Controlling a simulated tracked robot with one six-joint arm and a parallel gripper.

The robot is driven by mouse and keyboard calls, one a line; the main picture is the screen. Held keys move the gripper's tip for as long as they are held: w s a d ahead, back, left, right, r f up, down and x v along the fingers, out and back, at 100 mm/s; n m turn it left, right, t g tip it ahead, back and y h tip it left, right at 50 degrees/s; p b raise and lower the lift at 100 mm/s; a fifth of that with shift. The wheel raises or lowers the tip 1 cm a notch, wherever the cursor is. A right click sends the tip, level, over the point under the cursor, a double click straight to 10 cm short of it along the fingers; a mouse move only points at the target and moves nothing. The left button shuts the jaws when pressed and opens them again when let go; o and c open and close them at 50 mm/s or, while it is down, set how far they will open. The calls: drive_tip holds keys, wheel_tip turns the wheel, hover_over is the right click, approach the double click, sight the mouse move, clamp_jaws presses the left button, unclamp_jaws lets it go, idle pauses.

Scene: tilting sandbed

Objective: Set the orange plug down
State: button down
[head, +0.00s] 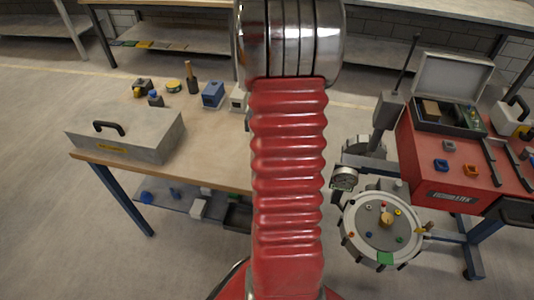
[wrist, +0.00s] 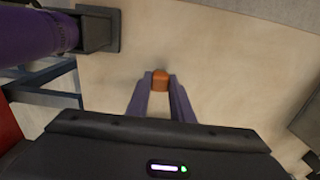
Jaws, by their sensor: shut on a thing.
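My gripper (wrist: 160,82) shows in the wrist view, its two purple fingers shut on the orange plug (wrist: 160,79). The plug is a small orange-brown block at the fingertips. Below it in the picture is a pale, tan surface. I cannot tell whether the plug touches that surface or hangs above it. In the head view my red arm fills the middle, and the gripper and held plug are not visible there.
In the head view a wooden bench (head: 222,166) with a grey box (head: 125,135) stands left. A red cart (head: 440,181) at right carries an open case, a blue block (head: 441,165) and an orange block (head: 471,170). A round drum (head: 382,259) stands beside it.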

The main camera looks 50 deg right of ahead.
drive_tip(key=shift+f, duration=0.25)
drive_tip(key=shift+f, duration=0.1)
drive_tip(key=c, duration=1.6)
unclamp_jaws()
drive_tip(key=shift+o, duration=0.2)
wheel_tip(320, 180, up, 12)
